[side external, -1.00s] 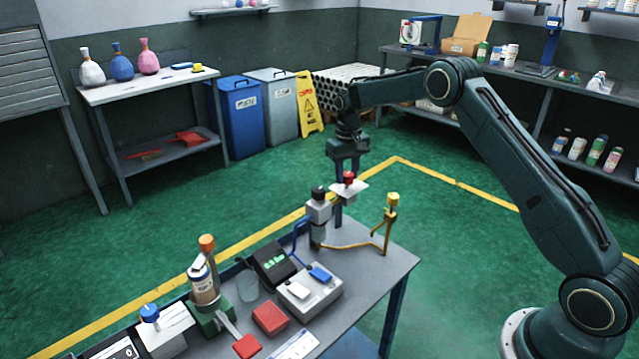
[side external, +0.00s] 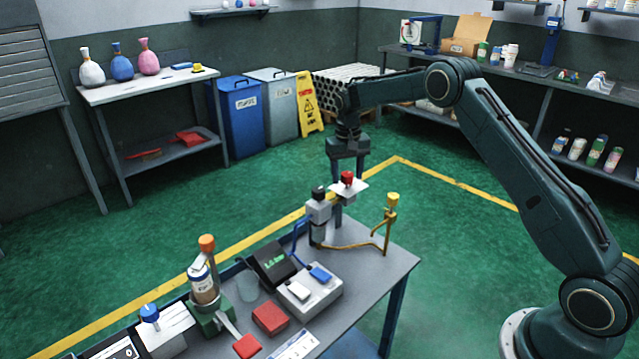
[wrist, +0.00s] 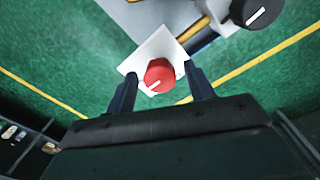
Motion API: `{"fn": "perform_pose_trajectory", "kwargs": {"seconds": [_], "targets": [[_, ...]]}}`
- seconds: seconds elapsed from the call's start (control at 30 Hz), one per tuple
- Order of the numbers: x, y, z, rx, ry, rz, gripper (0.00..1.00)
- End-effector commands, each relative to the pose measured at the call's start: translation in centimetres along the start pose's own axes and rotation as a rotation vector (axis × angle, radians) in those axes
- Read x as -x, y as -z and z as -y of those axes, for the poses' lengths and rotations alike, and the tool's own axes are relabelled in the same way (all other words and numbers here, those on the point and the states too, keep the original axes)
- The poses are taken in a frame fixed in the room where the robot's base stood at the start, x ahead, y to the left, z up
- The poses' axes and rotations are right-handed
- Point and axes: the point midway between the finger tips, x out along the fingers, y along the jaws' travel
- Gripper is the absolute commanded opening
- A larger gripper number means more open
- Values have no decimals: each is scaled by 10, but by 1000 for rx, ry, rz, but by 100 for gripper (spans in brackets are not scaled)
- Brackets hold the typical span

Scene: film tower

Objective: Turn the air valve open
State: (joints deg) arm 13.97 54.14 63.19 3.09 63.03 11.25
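A red knob (side external: 348,178) with a white pointer line stands on a white plate (side external: 352,189) at the far end of the bench. The wrist view shows the red knob (wrist: 159,75) between my finger tips, its line pointing to the lower left. My gripper (wrist: 160,78) is open, with a gap on each side of the knob. In the side view my gripper (side external: 348,165) points down over the knob. A black knob (side external: 319,192) on a grey block and a yellow knob (side external: 392,199) on a brass pipe stand nearby. I see no label telling which is the air valve.
On the bench (side external: 400,262) are a dark display box (side external: 271,262), a grey switch box (side external: 313,292), a bottle (side external: 204,284) and a red block (side external: 270,318). Open floor lies beyond.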

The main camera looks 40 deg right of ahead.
Motion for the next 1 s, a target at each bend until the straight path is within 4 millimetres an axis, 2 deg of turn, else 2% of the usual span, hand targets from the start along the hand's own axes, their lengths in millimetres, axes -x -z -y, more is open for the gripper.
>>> {"fn": "perform_pose_trajectory", "kwargs": {"seconds": [0.37, 0.57, 0.77, 1.0], "targets": [[1, 0, 0, 1, 0, -1, 56], [12, 1, 0, 2, 1, -3, 56], [37, 1, 0, 2, 1, -4, 56], [78, 1, 0, 1, 1, -4, 56]]}}
